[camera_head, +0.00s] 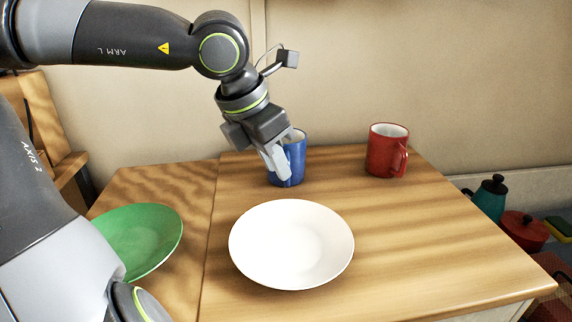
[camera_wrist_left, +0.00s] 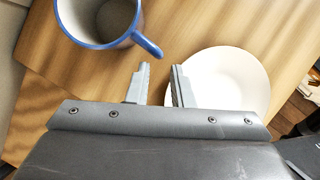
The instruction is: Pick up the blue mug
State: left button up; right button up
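The blue mug (camera_head: 293,160) stands upright towards the back of the wooden table, partly hidden behind my left gripper (camera_head: 279,168). In the left wrist view the mug (camera_wrist_left: 68,20) is at the upper left, cut by the frame's top, its handle (camera_wrist_left: 152,46) pointing towards the fingertips. My left gripper (camera_wrist_left: 160,68) is open with a narrow gap between its fingers, and nothing shows between them. The fingertips are close to the handle; I cannot tell whether they touch it. My right gripper is not in view.
A white plate (camera_head: 291,244) lies in front of the mug, and it also shows in the left wrist view (camera_wrist_left: 225,80). A red mug (camera_head: 384,150) stands to the right. A green plate (camera_head: 145,238) is at left. The table's right side (camera_head: 440,245) is clear.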

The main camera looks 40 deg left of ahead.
pick_arm(q)
jog(key=shift+w+b+x, duration=0.2)
jog(key=shift+b+x, duration=0.2)
jog(key=shift+x, duration=0.9)
jog(key=shift+w+b+x, duration=0.15)
jog(key=shift+b+x, duration=0.25)
jog(key=shift+x, duration=0.85)
jog(key=shift+r, duration=0.15)
grip_shut()
